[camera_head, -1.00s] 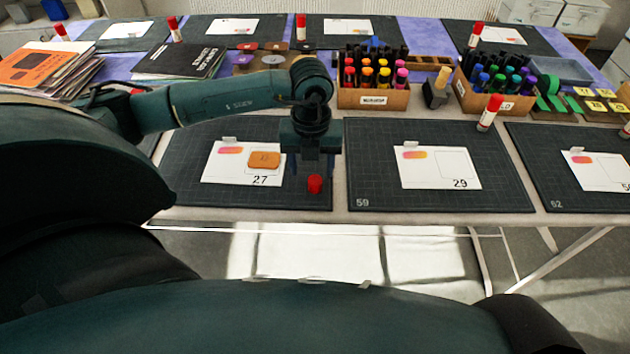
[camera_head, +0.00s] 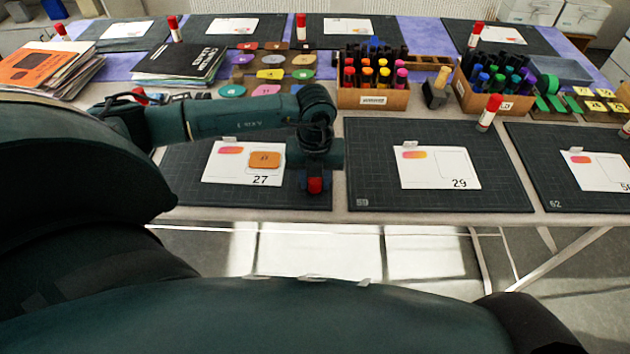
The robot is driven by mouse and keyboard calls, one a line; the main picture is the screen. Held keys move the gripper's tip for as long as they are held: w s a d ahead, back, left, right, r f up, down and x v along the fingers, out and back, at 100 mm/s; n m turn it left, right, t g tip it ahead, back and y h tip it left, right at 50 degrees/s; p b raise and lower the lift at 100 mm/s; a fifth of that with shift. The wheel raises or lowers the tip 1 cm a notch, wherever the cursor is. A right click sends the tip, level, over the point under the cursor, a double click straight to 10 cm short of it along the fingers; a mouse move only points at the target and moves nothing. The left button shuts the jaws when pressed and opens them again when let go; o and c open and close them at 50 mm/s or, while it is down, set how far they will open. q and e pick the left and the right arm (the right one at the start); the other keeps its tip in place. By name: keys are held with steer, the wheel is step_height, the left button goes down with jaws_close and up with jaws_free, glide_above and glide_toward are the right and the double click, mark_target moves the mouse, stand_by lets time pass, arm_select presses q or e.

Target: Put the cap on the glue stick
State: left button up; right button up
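A small red cap (camera_head: 315,187) is on the dark cutting mat (camera_head: 232,199) by the card marked 27, near the mat's front right corner. My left gripper (camera_head: 315,184) is lowered over it and points down. The fingertips show on both sides of the cap; I cannot tell whether they touch it. No uncapped glue stick is clearly visible near the cap. A red-capped glue stick (camera_head: 489,113) stands between the mats to the right. My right gripper is not in view.
Boxes of markers (camera_head: 372,98) stand behind the middle mat, beside a dark block (camera_head: 435,97). Colored disks (camera_head: 270,74) lie behind my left arm. A red-topped object (camera_head: 139,95) is partly hidden by that arm. The middle mat (camera_head: 420,200) has bare room around card 29.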

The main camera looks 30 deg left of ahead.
arm_select(q)
steer(key=c, duration=0.5)
step_height(320, 180, up, 10)
steer(key=shift+r, duration=0.1)
stand_by(0.4)
